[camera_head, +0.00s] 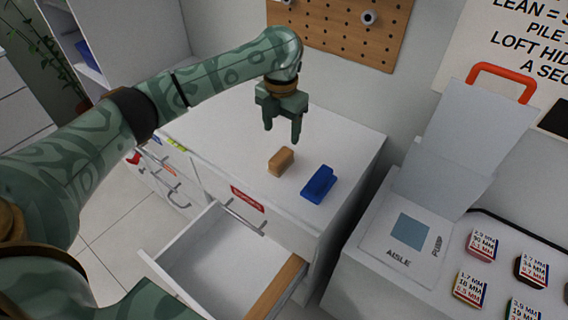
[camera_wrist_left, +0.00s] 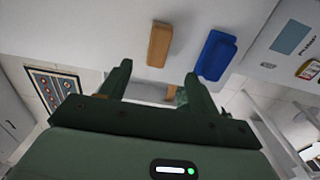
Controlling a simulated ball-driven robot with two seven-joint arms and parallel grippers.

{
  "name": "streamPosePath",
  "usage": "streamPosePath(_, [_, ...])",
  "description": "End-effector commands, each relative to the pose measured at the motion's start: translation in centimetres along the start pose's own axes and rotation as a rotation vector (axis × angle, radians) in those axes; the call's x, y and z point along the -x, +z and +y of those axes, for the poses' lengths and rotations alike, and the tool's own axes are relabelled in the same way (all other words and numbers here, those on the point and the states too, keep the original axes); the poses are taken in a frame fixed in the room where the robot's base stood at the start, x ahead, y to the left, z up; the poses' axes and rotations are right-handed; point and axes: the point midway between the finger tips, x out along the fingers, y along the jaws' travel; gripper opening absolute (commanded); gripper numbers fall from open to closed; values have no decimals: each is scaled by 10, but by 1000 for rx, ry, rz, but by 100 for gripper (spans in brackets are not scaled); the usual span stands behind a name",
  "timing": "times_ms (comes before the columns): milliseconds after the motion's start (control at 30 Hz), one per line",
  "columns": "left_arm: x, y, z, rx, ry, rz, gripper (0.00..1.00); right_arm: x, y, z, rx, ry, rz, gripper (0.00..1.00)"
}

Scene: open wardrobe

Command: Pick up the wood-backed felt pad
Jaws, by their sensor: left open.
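The wood-backed felt pad, seen as a small tan block (camera_head: 281,161), lies on the white cabinet top. In the left wrist view the tan block (camera_wrist_left: 159,44) shows ahead of the fingers; its felt side cannot be made out. My left gripper (camera_head: 282,135) is open and empty, pointing down above the cabinet top near the block and apart from it. Its two fingers also show in the left wrist view (camera_wrist_left: 158,72), spread apart. My right gripper is not in view.
A blue block (camera_head: 318,184) lies just right of the tan one. The cabinet's drawer (camera_head: 205,255) is open in front, with a wooden piece (camera_head: 276,287) at its right side. A pegboard (camera_head: 340,30) hangs behind. A white stand with small labelled boxes (camera_head: 471,287) is at right.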

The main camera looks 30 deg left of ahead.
Motion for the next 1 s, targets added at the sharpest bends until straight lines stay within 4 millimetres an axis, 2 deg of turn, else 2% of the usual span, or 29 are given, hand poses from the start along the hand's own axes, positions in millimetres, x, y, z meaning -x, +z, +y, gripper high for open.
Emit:
streamPosePath(33, [-23,0,0,1,-1,7,62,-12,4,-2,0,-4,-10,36])
streamPosePath(133, [-44,0,0,1,0,6,62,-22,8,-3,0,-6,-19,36])
streamPosePath(233, [-57,0,0,2,-2,3,62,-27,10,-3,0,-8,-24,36])
streamPosePath(467, [-70,1,1,3,-1,0,62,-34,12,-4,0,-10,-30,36])
streamPosePath(700, [-112,1,2,3,-1,5,62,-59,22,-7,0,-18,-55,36])
streamPosePath(800, [-116,2,2,4,-1,0,62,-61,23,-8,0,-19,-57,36])
streamPosePath(967, [-113,2,2,4,0,-3,62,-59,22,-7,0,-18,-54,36])
streamPosePath(1000, [-112,2,2,4,0,-3,56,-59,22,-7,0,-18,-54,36])
